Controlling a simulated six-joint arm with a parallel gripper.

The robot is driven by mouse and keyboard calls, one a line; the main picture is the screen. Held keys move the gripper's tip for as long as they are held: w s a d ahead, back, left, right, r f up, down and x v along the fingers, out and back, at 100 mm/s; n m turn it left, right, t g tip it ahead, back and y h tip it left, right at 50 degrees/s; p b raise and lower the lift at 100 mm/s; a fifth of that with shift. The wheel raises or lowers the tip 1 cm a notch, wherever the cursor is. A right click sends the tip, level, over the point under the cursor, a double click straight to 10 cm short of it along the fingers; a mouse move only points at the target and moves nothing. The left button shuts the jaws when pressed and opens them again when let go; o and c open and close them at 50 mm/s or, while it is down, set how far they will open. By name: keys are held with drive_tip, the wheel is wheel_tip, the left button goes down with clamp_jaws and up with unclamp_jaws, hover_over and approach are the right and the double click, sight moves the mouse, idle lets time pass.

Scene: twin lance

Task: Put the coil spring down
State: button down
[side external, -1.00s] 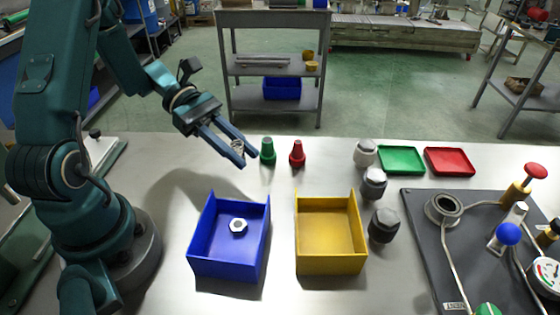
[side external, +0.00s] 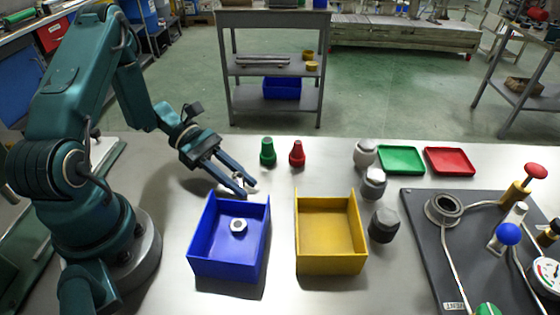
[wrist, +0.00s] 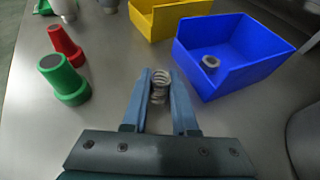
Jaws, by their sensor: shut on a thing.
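The coil spring (wrist: 160,86) is a small silvery coil between my two fingertips in the wrist view. My gripper (side external: 246,188) is shut on it. In the side view my gripper is low over the grey table, just behind the back edge of the blue bin (side external: 229,270). The spring (side external: 240,181) shows only as a pale bit between the fingertips there. I cannot tell whether it touches the table. My gripper also shows in the wrist view (wrist: 160,82), with the blue bin (wrist: 225,77) ahead to its right.
A hex nut (side external: 239,226) lies in the blue bin. An empty yellow bin (side external: 330,265) stands right of it. A green cone (side external: 268,152) and a red cone (side external: 297,154) stand behind. Grey knobs, two trays and a dark panel (side external: 420,235) are farther right.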

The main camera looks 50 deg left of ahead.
drive_tip(key=c, duration=0.7)
unclamp_jaws()
drive_tip(key=shift+f, duration=0.1)
